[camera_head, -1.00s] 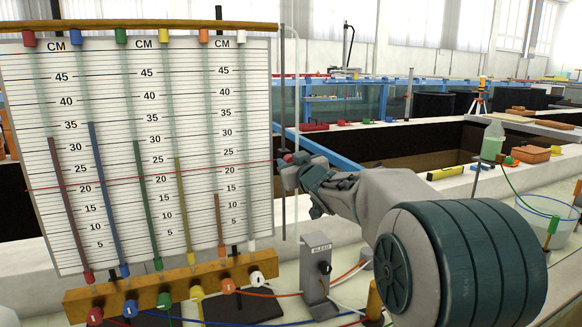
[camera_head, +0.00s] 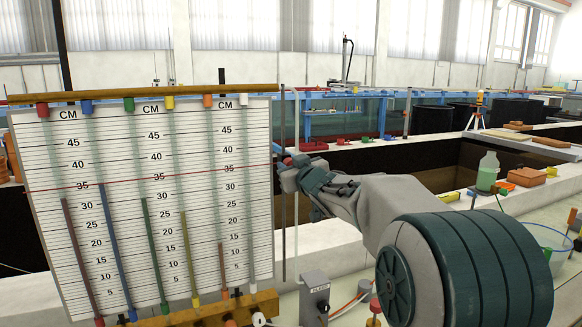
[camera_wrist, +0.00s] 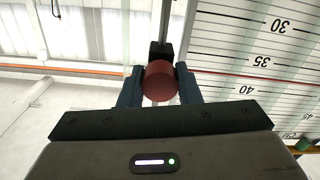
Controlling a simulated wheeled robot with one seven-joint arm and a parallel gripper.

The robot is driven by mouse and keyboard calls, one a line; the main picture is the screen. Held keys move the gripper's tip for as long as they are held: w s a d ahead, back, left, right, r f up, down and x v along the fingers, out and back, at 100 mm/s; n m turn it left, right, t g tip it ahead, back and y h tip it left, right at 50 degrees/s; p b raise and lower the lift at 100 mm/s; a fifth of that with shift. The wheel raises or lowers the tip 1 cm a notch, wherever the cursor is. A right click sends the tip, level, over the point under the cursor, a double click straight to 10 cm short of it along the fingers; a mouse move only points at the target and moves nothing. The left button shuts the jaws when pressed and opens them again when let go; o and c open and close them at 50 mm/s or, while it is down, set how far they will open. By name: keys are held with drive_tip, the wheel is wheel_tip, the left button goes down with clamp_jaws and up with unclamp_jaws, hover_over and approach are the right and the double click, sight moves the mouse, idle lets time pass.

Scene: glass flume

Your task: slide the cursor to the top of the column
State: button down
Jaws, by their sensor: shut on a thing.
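The manometer board (camera_head: 232,200) stands at the left with numbered centimetre scales and several coloured columns. A thin red cursor line (camera_head: 120,183) crosses it, a little under the 35 marks at the left and near 35 at the right. The cursor's red knob (camera_head: 287,161) is at the board's right edge, by the vertical rod (camera_head: 283,230). My gripper (camera_head: 291,172) is at that knob. In the wrist view the round red knob (camera_wrist: 159,80) sits between the two fingers of my gripper (camera_wrist: 158,92), shut on it. A black block (camera_wrist: 160,50) shows behind the knob on the rod.
The top bar (camera_head: 190,92) of the board carries several coloured caps. Below, a grey bleed valve box (camera_head: 314,296) stands right of the board. Space above my gripper along the rod looks clear.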

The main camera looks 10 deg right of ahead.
drive_tip(key=c, duration=1.1)
unclamp_jaws()
drive_tip(key=shift+o, duration=0.2)
drive_tip(key=s+d+b, duration=0.2)
drive_tip(key=s, duration=1.1)
drive_tip(key=shift+s+d, duration=0.35)
drive_tip(key=shift+d, duration=0.05)
drive_tip(key=s+d+f+m+g+h+b, duration=0.25)
drive_tip(key=s+f+m+g+h, duration=0.3)
drive_tip(key=s+f, duration=0.65)
drive_tip(key=s+a+f+g+y, duration=0.1)
drive_tip(key=s+a+f+g, duration=0.1)
drive_tip(key=s+f+g, duration=0.2)
drive_tip(key=s+a+f+g+y, duration=0.1)
drive_tip(key=s+a+f+g, duration=0.2)
drive_tip(key=s+f, duration=0.8)
drive_tip(key=shift+a+f+n+g, duration=0.3)
drive_tip(key=shift+f+n+g, duration=0.15)
drive_tip(key=shift+g, duration=0.2)
